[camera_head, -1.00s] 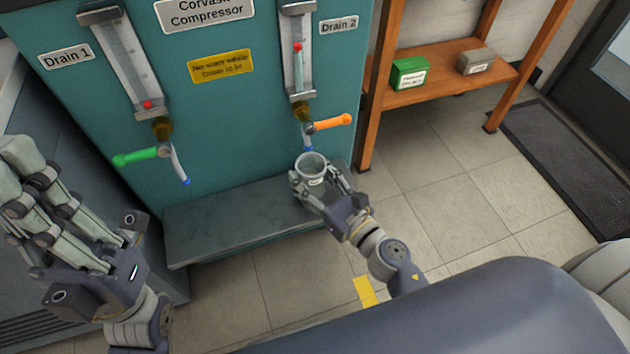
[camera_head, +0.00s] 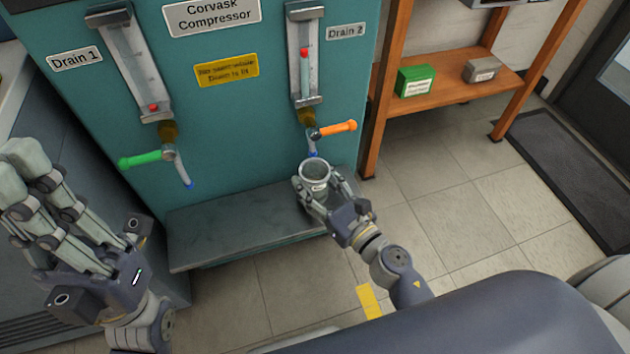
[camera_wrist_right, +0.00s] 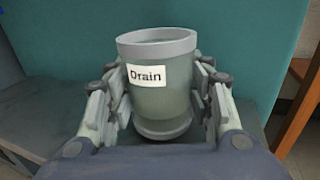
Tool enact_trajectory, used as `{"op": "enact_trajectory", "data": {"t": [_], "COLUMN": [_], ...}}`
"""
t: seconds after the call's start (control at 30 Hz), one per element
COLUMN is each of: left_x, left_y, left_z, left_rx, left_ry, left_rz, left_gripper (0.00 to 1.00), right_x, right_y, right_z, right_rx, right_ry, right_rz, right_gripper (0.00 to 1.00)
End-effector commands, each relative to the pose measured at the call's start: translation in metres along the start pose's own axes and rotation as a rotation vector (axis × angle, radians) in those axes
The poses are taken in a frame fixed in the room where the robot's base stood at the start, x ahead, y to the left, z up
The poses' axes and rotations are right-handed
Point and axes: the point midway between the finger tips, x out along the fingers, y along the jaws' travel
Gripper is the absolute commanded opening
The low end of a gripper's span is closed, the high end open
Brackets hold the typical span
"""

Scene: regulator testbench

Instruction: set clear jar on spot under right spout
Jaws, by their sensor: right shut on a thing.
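The clear jar (camera_head: 315,174) has a pale rim and a white "Drain" label. My right gripper (camera_head: 318,192) is shut on it, with fingers on both sides. In the right wrist view the jar (camera_wrist_right: 160,95) stands upright between the fingers. The jar is just below the right spout (camera_head: 312,153), the blue-tipped tube under the orange handle (camera_head: 336,128). The grey shelf (camera_head: 230,228) lies beneath; I cannot tell whether the jar touches it. The spot under the spout is hidden by the jar and hand. My left gripper (camera_head: 85,220) is open and empty at the left.
The left drain has a green handle (camera_head: 140,160) and its own spout (camera_head: 186,174). The teal compressor (camera_head: 240,130) stands behind the shelf. A wooden rack (camera_head: 450,90) at the right holds a green box (camera_head: 414,81) and a grey box (camera_head: 481,69). The shelf's left part is clear.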

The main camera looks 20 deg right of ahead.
Motion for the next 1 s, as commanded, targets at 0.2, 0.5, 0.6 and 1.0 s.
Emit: {"op": "enact_trajectory", "data": {"t": [0.2,0.5,0.6,1.0], "left_x": [-0.003,-0.003,-0.003,-0.003], "left_y": [0.0,0.0,0.0,-0.001], "left_z": [0.001,0.001,0.001,0.001], "left_rx": [0.0,0.0,0.001,0.001], "left_ry": [0.0,0.0,0.0,0.001], "left_rz": [0.0,0.0,0.0,-0.002], "left_gripper": [0.0,0.0,0.0,0.0], "right_x": [0.0,0.0,0.0,-0.023], "right_y": [0.0,0.0,0.0,0.0], "right_z": [-0.003,-0.003,-0.003,-0.005], "right_rx": [0.0,0.0,0.0,0.005], "right_ry": [-0.001,0.0,0.0,0.003], "right_rz": [0.0,0.0,0.0,-0.003], "right_gripper": [0.19,0.71,0.71,0.71]}}
